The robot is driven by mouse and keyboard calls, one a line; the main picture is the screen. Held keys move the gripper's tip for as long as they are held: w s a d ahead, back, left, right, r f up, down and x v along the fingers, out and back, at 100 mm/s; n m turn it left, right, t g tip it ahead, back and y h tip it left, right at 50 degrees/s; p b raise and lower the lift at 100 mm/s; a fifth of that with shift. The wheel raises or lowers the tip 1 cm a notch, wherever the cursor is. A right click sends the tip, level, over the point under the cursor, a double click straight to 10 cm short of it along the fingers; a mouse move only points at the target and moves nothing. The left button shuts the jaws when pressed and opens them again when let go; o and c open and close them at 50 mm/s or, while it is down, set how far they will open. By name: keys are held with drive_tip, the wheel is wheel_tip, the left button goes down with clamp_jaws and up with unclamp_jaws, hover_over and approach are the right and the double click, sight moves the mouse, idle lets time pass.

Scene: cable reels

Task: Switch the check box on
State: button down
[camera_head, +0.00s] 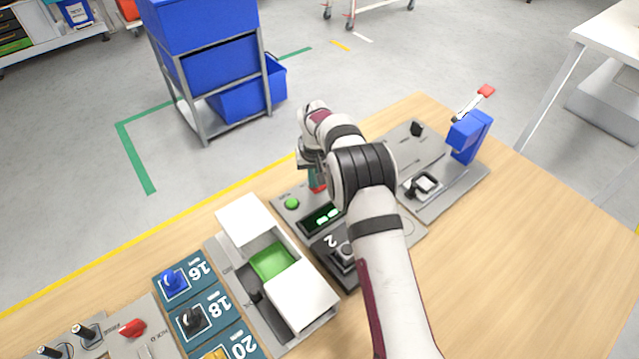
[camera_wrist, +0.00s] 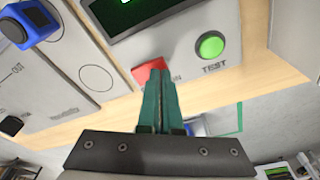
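The check box is a grey panel (camera_head: 283,205) with a dark display (camera_head: 320,217) showing lit green marks. The display also shows at the top of the wrist view (camera_wrist: 140,14). A round green button (camera_wrist: 210,46) marked TEST sits beside a red switch (camera_wrist: 148,70); the button also shows in the head view (camera_head: 292,203). My gripper (camera_wrist: 160,74) has its green fingers together with nothing visible between them. The fingertips are at the red switch and hide part of it and its lettering. I cannot tell whether they touch it.
A white box with a green inside (camera_head: 272,262) stands left of the check box. A panel with a blue block (camera_head: 468,137) lies to the right. Numbered blue tiles (camera_head: 207,318) are at the lower left. My arm covers part of the bench. The right bench surface (camera_head: 520,240) is clear.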

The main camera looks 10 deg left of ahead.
drive_tip(key=shift+f, duration=0.15)
wheel_tip(320, 180, up, 7)
idle(1.2)
drive_tip(key=s+d+r+m+g, duration=0.1)
drive_tip(key=s+d+r+m, duration=0.1)
drive_tip(key=s+d+r, duration=0.45)
drive_tip(key=s+d+r+m, duration=0.2)
drive_tip(key=s+d+r, duration=0.2)
drive_tip(key=s+r, duration=0.4)
drive_tip(key=s+d+f+m, duration=0.1)
drive_tip(key=s+d+m, duration=0.1)
drive_tip(key=s, duration=1.1)
drive_tip(key=s+d+f+m+g+y, duration=0.1)
drive_tip(key=s+d+m, duration=0.1)
drive_tip(key=s, duration=1.1)
drive_tip(key=shift+s+d+f+m, duration=0.15)
drive_tip(key=shift+d+f+m, duration=0.05)
drive_tip(key=shift+d+m, duration=0.15)
